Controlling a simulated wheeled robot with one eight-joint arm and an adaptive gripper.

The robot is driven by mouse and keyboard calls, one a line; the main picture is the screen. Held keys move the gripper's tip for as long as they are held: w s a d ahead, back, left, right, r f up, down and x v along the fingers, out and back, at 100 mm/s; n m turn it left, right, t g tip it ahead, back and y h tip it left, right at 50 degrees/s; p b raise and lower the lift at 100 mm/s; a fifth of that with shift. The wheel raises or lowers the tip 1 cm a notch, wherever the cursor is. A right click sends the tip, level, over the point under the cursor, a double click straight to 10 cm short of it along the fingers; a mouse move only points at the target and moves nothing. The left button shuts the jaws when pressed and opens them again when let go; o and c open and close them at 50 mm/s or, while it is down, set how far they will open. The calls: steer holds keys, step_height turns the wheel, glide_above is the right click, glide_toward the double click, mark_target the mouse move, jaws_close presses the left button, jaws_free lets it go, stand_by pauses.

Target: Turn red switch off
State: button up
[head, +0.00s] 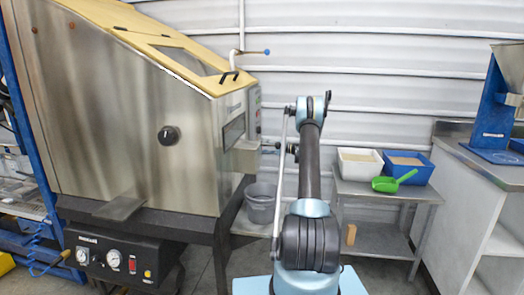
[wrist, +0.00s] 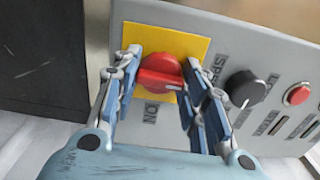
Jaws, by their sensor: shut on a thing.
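The red switch (wrist: 160,73) is a rotary knob on a yellow square plate (wrist: 195,45), on the grey control panel (wrist: 270,55) in the wrist view. Its raised handle lies roughly across the picture, and an ON label (wrist: 150,113) shows below it. My gripper (wrist: 161,66) has its two blue fingers on either side of the knob, shut on it. In the head view my arm reaches to the right side of the steel hopper (head: 120,110). The switch cannot be made out there.
A black knob (wrist: 245,88) and a red button (wrist: 297,94) sit right of the switch. A grey bucket (head: 262,200) stands below the hopper's side. A low table (head: 385,190) at right holds a white bin (head: 359,172), a blue bin (head: 405,174) and a green scoop (head: 393,182).

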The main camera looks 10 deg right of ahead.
steer(key=shift+s+a+f+n, duration=0.1)
steer(key=shift+s+f+n, duration=0.05)
steer(key=shift+n, duration=0.25)
steer(key=o, duration=1.1)
steer(key=shift+c, duration=0.2)
steer(key=v, duration=1.2)
